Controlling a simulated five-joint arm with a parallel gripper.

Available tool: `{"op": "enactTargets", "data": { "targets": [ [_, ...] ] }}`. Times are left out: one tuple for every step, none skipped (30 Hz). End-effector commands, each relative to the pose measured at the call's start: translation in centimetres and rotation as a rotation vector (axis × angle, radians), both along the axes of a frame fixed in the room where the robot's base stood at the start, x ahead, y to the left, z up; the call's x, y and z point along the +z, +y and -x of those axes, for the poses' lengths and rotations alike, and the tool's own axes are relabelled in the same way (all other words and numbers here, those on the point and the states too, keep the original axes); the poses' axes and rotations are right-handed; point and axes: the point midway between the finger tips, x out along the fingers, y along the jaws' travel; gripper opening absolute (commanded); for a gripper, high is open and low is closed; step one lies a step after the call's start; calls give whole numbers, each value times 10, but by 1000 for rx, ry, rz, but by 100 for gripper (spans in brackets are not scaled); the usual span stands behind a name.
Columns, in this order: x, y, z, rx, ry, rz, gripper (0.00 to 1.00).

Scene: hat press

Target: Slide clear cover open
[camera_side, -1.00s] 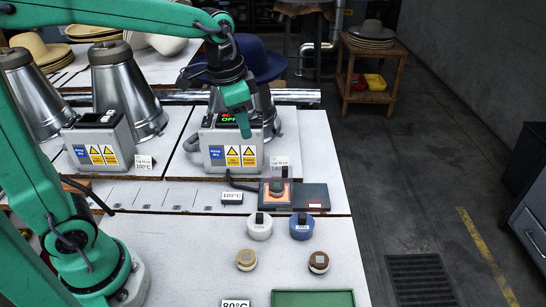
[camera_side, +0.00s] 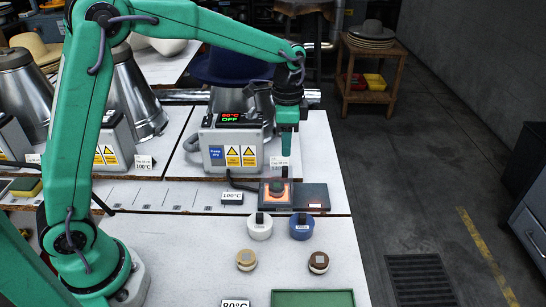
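A low dark control box (camera_side: 312,196) lies on the bench right of centre. Its left part has an orange panel (camera_side: 268,201) with a dark round knob (camera_side: 277,189). I cannot clearly make out a clear cover on it; any transparent sheet there is too faint to tell from the panel. My gripper (camera_side: 287,152) points down, above and behind the box, near the small white label card (camera_side: 280,167). It is apart from the box. The fingers overlap in this view, so their opening does not show, and I see nothing held.
A grey heater unit (camera_side: 228,139) with a red and green display stands left of my gripper. A green tray (camera_side: 312,299) is at the front.

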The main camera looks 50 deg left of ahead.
Motion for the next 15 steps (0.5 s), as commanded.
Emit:
{"op": "enactTargets", "data": {
  "targets": [
    [-1, 0, 0, 0, 1, -1, 36],
    [-2, 0, 0, 1, 1, 0, 36],
    [-4, 0, 0, 1, 1, 0, 36],
    [-5, 0, 0, 1, 1, -1, 36],
    [-7, 0, 0, 1, 0, 0, 36],
    [-10, 0, 0, 1, 1, 0, 36],
    [-13, 0, 0, 1, 1, 0, 36],
    [-15, 0, 0, 1, 1, 0, 36],
    [-20, 0, 0, 1, 1, 0, 36],
    [-23, 0, 1, 1, 2, -1, 36],
    [-27, 0, 1, 1, 4, -1, 36],
    [-32, 0, 1, 1, 3, 0, 36],
    [-35, 0, 1, 1, 2, -1, 36],
    [-39, 0, 1, 1, 3, 0, 36],
    [-44, 0, 1, 1, 2, -1, 36]
  ]
}}
